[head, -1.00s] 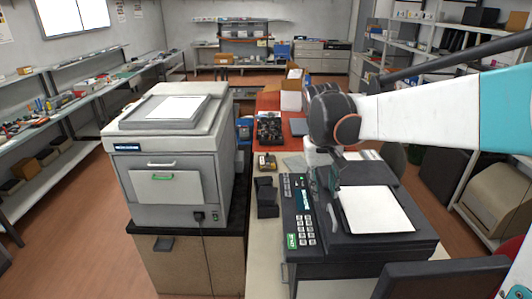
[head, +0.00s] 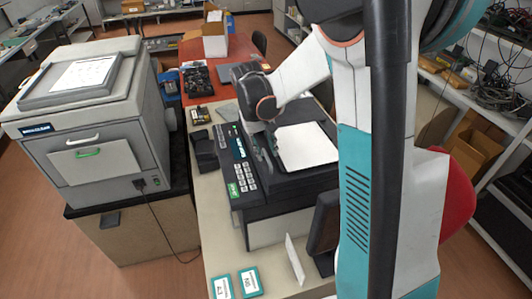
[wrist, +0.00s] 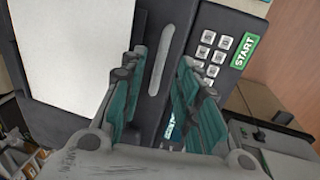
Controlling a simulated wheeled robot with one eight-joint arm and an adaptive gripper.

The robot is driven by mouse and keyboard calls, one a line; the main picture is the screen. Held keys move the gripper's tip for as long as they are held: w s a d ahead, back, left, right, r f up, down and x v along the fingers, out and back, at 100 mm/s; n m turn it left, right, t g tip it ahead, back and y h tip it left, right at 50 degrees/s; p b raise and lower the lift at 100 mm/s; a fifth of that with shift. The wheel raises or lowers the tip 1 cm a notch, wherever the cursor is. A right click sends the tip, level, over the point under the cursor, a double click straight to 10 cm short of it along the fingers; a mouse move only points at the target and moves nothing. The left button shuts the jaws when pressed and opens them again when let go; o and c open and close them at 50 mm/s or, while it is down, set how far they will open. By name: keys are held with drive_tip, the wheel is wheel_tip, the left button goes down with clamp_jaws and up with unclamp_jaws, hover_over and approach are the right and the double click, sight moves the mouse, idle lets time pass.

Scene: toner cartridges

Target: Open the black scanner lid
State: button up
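The black scanner (head: 262,187) stands on the table with its dark lid (head: 325,123) down. A white sheet (head: 305,147) lies on the lid. A keypad (head: 243,178) is to the left of the lid. In the wrist view a pale, narrow handle (wrist: 161,58) runs along the lid's edge, between the white sheet (wrist: 70,60) and the keypad (wrist: 210,50). My gripper (wrist: 160,75) is open, its teal fingers on either side of the handle. Whether they touch it or the lid is unclear. In the head view the fingers are mostly hidden behind my wrist.
A large grey copier (head: 85,110) stands on a cabinet at left. Small black boxes (head: 205,150) sit left of the scanner. Two teal-and-white packets (head: 236,284) lie at the table's front. A dark panel (head: 325,222) stands near the scanner's front right. A red chair (head: 457,195) is at right.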

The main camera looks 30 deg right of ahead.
drive_tip(key=shift+d+f, duration=0.2)
drive_tip(key=shift+f, duration=1.1)
drive_tip(key=shift+c, duration=0.6)
clamp_jaws()
drive_tip(key=shift+r, duration=0.15)
